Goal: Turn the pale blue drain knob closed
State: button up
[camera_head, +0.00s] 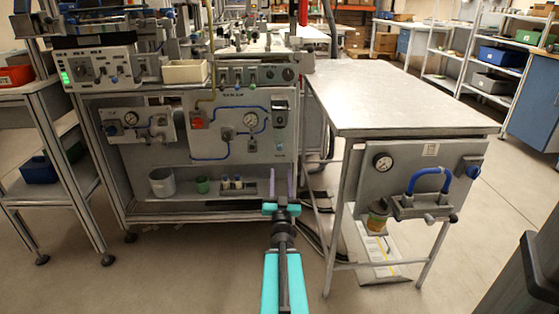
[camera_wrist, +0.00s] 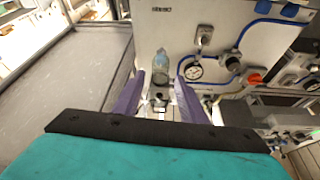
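The pale blue drain knob (camera_head: 279,146) looks like the small pale piece under the filter unit (camera_head: 280,106), at the right of the middle panel. In the wrist view, which shows the panel upside down, a pale bluish piece that looks like the knob (camera_wrist: 161,55) tops the clear bowl (camera_wrist: 160,75). Its turn position is too small to tell. My gripper (camera_head: 281,172) is open and empty, its two purple fingers spread apart. It is below the knob in the head view and apart from it. In the wrist view the bowl shows between the fingertips (camera_wrist: 160,81).
A pressure gauge (camera_head: 250,120), blue tubing and an orange-red part (camera_head: 197,119) share the panel. A shelf (camera_head: 205,203) with a grey cup (camera_head: 162,181) and a green cup (camera_head: 202,184) lies below. A metal table (camera_head: 400,95) with another gauge panel (camera_head: 375,185) stands to the right.

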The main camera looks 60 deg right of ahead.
aim_at(281, 149)
jog(key=shift+b+x, duration=2)
jog(key=shift+x, duration=3.4)
grip_shut()
jog(key=shift+n, duration=0.3)
jog(key=shift+s+d+n+t+y, duration=0.15)
jog(key=shift+n+t+y, duration=0.35)
jog(key=shift+n+t, duration=0.65)
jog(key=shift+r+n+t+y+p, duration=0.1)
jog(key=shift+n+t+y+p, duration=0.35)
jog(key=shift+n, duration=1.6)
jog(key=shift+d, duration=0.1)
